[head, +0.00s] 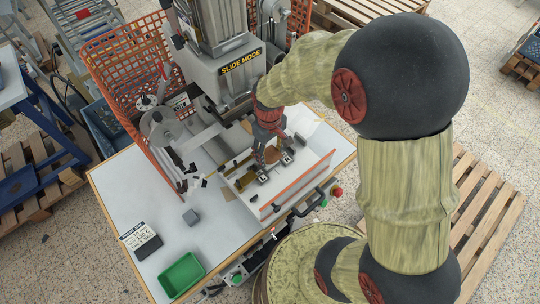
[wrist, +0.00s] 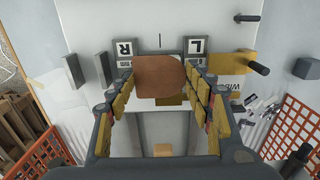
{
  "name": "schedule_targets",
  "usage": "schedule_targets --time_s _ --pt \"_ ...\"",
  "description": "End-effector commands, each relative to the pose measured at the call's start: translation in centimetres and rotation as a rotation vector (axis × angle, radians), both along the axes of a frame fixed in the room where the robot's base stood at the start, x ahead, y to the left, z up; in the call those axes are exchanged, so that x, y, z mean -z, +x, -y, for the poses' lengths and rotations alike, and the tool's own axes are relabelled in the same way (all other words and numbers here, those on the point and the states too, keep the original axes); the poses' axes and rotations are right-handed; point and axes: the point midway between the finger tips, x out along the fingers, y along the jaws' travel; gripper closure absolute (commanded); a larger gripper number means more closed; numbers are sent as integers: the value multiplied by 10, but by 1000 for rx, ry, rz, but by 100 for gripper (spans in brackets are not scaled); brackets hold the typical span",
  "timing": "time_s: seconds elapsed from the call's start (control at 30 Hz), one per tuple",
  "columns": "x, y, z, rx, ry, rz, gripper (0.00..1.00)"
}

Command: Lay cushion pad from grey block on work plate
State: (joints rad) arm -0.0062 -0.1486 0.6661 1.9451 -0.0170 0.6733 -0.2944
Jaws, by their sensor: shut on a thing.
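My gripper (head: 270,168) is in the work area of the press, between its small stop blocks. In the wrist view, my gripper (wrist: 160,78) is shut on a brown pad (wrist: 158,76), most likely the cushion pad. The pad lies flat between the fingers and has one rounded end. It is over the pale work plate (wrist: 180,132), between the blocks marked R (wrist: 124,47) and L (wrist: 195,45). I cannot tell whether it touches the plate.
The press (head: 222,75) marked SLIDE MODE rises close behind my gripper. An orange-edged rail (head: 297,187) runs along the front. A green tray (head: 181,275) and a dark display box (head: 148,247) sit at the table's left. An orange mesh guard (head: 120,75) stands at the back left.

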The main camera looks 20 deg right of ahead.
Motion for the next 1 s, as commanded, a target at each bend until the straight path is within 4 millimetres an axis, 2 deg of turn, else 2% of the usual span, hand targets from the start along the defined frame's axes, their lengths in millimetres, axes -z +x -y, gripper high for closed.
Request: schedule_targets --time_s 0.1,0.17,0.57,0.6,0.87,1.0 --pt "19 -3 0 0 0 -7 57" --pt "24 -2 0 0 0 -4 57" --pt "30 -2 0 0 0 -3 57" --pt "29 -2 0 0 0 -3 46" --pt "29 -2 0 0 0 -2 31" --pt "29 -2 0 0 0 -2 30"
